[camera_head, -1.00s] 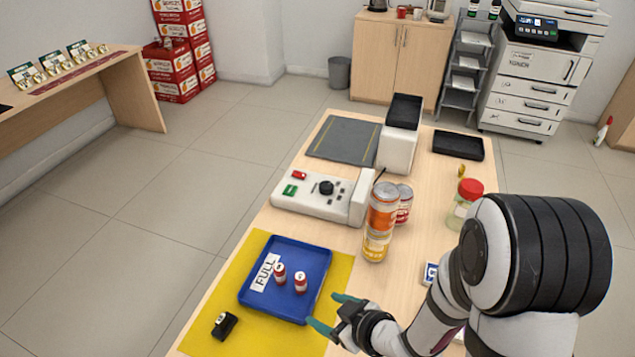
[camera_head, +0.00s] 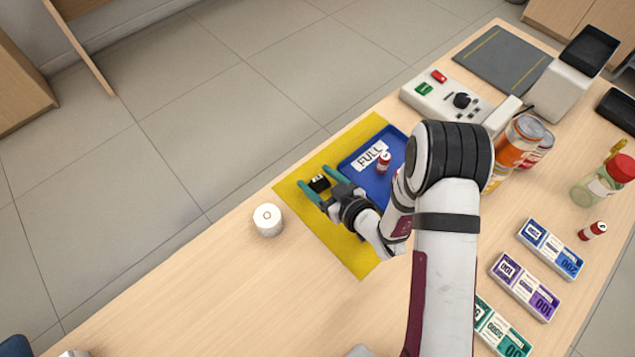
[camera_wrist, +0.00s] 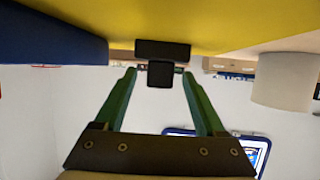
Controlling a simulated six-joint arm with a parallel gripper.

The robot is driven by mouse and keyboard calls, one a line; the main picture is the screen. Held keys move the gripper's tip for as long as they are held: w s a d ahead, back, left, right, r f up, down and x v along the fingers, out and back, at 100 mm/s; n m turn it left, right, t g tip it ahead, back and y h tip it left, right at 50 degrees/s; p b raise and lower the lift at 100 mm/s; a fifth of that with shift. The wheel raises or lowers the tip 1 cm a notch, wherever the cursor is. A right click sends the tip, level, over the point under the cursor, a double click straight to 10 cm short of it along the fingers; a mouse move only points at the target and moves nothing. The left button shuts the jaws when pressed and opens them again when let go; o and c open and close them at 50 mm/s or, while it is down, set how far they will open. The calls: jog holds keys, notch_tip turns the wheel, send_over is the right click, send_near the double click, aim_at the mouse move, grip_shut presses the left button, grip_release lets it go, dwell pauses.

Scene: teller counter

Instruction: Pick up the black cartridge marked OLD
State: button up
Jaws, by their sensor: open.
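The black cartridge (camera_head: 319,183) lies on the yellow mat (camera_head: 360,262), left of the blue tray. A small pale patch shows on it, too small to read. My gripper (camera_head: 316,178) is open, its green fingers reaching along either side of the cartridge. In the wrist view the dark cartridge (camera_wrist: 162,48) is centred at the tips of my gripper (camera_wrist: 159,74), with a gap on each side. Nothing is held.
The blue tray (camera_head: 356,174) with a FULL label and a red-and-white cartridge (camera_head: 384,159) is beside my gripper, partly hidden by my arm. A white roll (camera_head: 268,219) stands left of the mat. Cans and labelled boxes (camera_head: 550,248) are at right.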

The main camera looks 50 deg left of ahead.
jog(key=shift+a+f, duration=0.1)
jog(key=shift+a, duration=0.2)
grip_shut()
